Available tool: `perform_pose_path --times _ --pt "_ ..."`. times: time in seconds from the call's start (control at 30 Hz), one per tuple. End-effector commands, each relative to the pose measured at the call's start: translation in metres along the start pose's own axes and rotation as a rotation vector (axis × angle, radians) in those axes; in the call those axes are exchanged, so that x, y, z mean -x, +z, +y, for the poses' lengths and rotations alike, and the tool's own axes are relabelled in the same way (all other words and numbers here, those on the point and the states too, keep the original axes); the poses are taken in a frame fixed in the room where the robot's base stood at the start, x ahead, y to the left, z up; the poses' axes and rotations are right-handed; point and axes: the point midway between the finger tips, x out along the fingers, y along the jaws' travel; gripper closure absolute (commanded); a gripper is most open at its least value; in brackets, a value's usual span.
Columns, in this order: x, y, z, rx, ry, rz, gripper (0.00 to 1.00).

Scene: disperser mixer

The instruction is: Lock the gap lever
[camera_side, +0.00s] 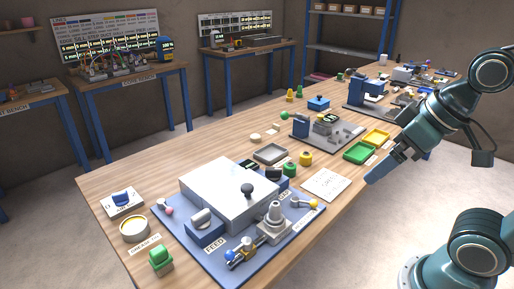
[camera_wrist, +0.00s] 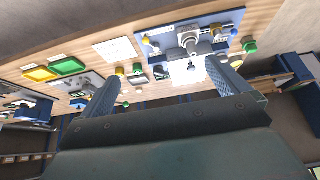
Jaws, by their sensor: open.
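The disperser mixer is a white box (camera_side: 225,190) on a blue base plate (camera_side: 290,235) at the front of the bench. A small lever with a yellow ball (camera_side: 313,204) sits at the plate's right corner, beside a small label that seems to read GAP; its lock state is too small to tell. In the wrist view, a yellow ball (camera_wrist: 147,41) shows at the plate's left edge. My gripper (camera_side: 381,167) is up and right of the mixer, clear of the lever. Its two fingers stand wide apart with nothing between them in the wrist view (camera_wrist: 162,72).
A grey stepped spindle (camera_side: 273,222) and a FEED unit (camera_side: 204,224) stand on the plate. A black-ball lever (camera_side: 247,189) rises by the box. A white sheet (camera_side: 326,184), green tray (camera_side: 361,152) and yellow tray (camera_side: 376,137) lie near my gripper. A green button (camera_side: 160,257) is at the front.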

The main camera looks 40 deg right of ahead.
Motion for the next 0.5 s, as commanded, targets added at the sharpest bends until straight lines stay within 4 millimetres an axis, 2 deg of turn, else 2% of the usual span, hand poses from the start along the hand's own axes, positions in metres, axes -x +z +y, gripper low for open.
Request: perform_pose_path --times 0.03,0.27,0.5 --pt "0.000 0.000 0.000 0.000 0.000 0.000 0.02" --pt "-0.003 -0.004 0.001 -0.042 0.002 -0.009 0.47" --pt "-0.018 -0.020 0.005 -0.261 0.017 -0.053 0.47"
